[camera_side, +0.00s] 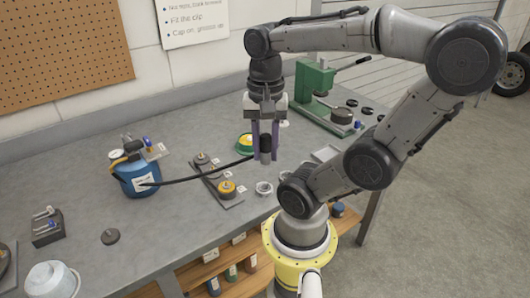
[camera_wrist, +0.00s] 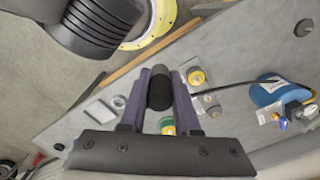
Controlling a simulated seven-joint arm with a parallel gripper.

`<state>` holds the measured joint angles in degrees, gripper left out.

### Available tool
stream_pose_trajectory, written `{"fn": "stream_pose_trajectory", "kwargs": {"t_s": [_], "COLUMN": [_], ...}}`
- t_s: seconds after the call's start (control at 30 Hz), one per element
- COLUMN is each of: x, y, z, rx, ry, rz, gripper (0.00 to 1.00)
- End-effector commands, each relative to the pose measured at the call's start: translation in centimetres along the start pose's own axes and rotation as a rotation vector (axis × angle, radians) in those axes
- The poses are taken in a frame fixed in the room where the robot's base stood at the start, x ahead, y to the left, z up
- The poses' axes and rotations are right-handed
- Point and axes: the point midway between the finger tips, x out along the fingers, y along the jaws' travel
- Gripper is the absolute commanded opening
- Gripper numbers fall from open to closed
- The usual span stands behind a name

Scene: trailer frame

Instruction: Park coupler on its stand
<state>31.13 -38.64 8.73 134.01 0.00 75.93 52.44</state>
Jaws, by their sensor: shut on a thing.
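My gripper (camera_side: 265,157) has purple fingers and is shut on the coupler (camera_side: 265,143), a dark cylinder with a grey end. The gripper points down and holds the coupler above the bench, roughly upright. In the wrist view the coupler (camera_wrist: 160,92) sits between the two fingers (camera_wrist: 160,100). A black hose (camera_side: 200,178) runs left from the coupler to a blue canister (camera_side: 138,178) with a white label; the canister also shows in the wrist view (camera_wrist: 268,94). I cannot tell which item is the coupler's stand.
A dark strip (camera_side: 212,182) with yellow and grey round parts lies left of the gripper. A green-and-yellow round item (camera_side: 245,143) is behind it. A green press (camera_side: 318,90) stands at the back right. Small rings (camera_side: 264,188) lie near the front edge.

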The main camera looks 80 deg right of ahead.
Motion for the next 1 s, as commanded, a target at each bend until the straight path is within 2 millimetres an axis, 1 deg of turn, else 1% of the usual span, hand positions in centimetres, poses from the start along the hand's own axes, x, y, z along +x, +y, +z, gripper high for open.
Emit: {"fn": "stream_pose_trajectory", "kwargs": {"t_s": [0.2,0.57,0.67,0.87,1.0], "x": [-0.7,-1.0,-2.1,-6.3,-7.4], "y": [0.0,0.0,-0.1,-0.3,-3.2], "z": [0.0,0.0,-0.1,-0.2,-1.2], "rx": [0.000,0.000,0.000,-0.005,-0.067], "ry": [0.001,0.001,0.003,0.002,-0.001], "rz": [-0.001,-0.001,-0.004,-0.003,0.002], "gripper": [0.00,0.00,0.00,0.00,0.00]}}
